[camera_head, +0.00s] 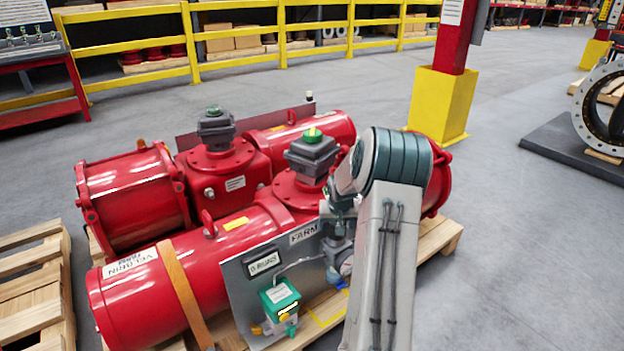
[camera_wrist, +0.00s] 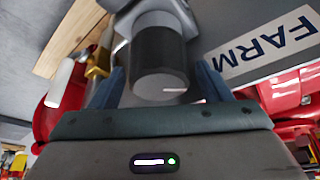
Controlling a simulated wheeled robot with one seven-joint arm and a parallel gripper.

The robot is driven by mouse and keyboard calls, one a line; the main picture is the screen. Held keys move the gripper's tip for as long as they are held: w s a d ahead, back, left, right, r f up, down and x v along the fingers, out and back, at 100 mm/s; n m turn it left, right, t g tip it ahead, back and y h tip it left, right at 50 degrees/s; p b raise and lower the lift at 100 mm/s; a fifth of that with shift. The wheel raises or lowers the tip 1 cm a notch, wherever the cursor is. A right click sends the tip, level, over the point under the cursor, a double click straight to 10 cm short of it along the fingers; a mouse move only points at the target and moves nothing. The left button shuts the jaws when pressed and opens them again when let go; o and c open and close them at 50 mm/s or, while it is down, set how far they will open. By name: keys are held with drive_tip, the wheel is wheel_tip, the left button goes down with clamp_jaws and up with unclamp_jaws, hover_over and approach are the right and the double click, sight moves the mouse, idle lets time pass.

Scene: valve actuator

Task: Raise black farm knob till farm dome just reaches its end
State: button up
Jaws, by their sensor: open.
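The black knob (camera_wrist: 160,50) is a short dark cylinder with a grey end face, upside down in the wrist view near the FARM label (camera_wrist: 262,42). My gripper (camera_wrist: 161,75) is open, its two blue fingers on either side of the knob. A gap shows on both sides, and I see no contact. In the head view the farm dome (camera_head: 312,134), green with a yellow mark, sits on a grey box on the red actuator behind the FARM panel (camera_head: 303,233). My arm hides the knob there.
A second red actuator (camera_head: 216,160) with its own grey box and dark dome stands behind. A green-and-white device (camera_head: 281,300) is on the panel's lower part. A red-and-yellow post (camera_head: 440,105) stands behind to the right. Open floor lies to the right.

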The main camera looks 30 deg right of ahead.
drive_tip(key=n+y+p, duration=0.1)
drive_tip(key=n+p, duration=0.1)
drive_tip(key=shift+r+n, duration=0.15)
drive_tip(key=shift+n, duration=0.25)
drive_tip(key=p+v, duration=0.5)
drive_tip(key=v, duration=1)
drive_tip(key=s+a+r+n+g+p, duration=0.1)
drive_tip(key=s+a+r+p, duration=0.3)
drive_tip(key=a+r, duration=0.9)
drive_tip(key=shift+a+n+p, duration=0.5)
drive_tip(key=shift+a+p, duration=0.3)
drive_tip(key=shift+p, duration=1.05)
drive_tip(key=shift+r, duration=0.15)
drive_tip(key=s+a+r+n+y+p, duration=0.1)
drive_tip(key=s+a+r+p, duration=1.4)
drive_tip(key=s+a+r, duration=0.3)
drive_tip(key=v, duration=0.3)
drive_tip(key=shift+s+r+p, duration=0.15)
drive_tip(key=shift+r+p, duration=0.05)
drive_tip(key=shift+p, duration=0.15)
